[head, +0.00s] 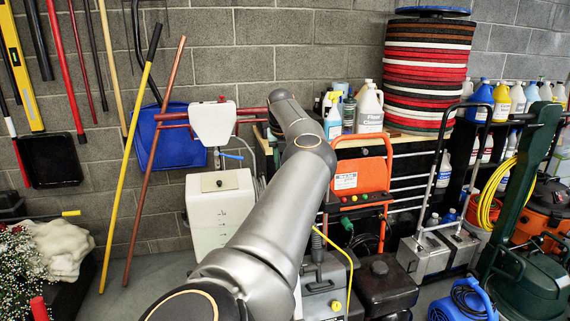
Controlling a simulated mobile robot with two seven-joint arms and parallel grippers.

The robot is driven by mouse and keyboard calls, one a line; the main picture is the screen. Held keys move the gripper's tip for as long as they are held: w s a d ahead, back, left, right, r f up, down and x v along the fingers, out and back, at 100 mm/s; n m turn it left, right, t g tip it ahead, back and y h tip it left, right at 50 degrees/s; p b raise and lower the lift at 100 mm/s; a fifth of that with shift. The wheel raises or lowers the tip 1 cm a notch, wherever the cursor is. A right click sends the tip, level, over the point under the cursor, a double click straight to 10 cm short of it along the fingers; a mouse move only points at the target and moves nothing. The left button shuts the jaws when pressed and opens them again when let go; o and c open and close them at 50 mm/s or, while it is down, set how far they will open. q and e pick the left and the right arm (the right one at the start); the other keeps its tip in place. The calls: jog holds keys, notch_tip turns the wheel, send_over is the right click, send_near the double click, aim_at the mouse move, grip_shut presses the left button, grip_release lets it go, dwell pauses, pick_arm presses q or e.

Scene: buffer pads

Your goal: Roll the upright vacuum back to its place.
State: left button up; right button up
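A tall dark green upright machine (527,278) stands at the right edge, with a slanted green handle column. It may be the upright vacuum, but I cannot tell for sure. One of my arms (268,215) rises from the bottom middle toward the wall and bends near the shelf. Its far end points away from me, and no gripper fingers show. I see no contact between this arm and the green machine. My other arm is out of the frame.
An orange-backed machine (361,176) and a white tank unit (221,212) stand close beside my arm. A stack of buffer pads (428,75) and several bottles (370,108) sit on the shelf. Long poles (152,165) lean on the wall. Bare floor (150,285) shows at lower left.

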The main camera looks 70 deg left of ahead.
pick_arm(q)
jog(key=o, duration=0.4)
jog(key=shift+f, duration=0.15)
jog(key=shift+d, duration=0.1)
jog(key=b+v, duration=0.1)
jog(key=v, duration=1.1)
jog(key=shift+s+r, duration=0.15)
jog(key=shift+r, duration=0.1)
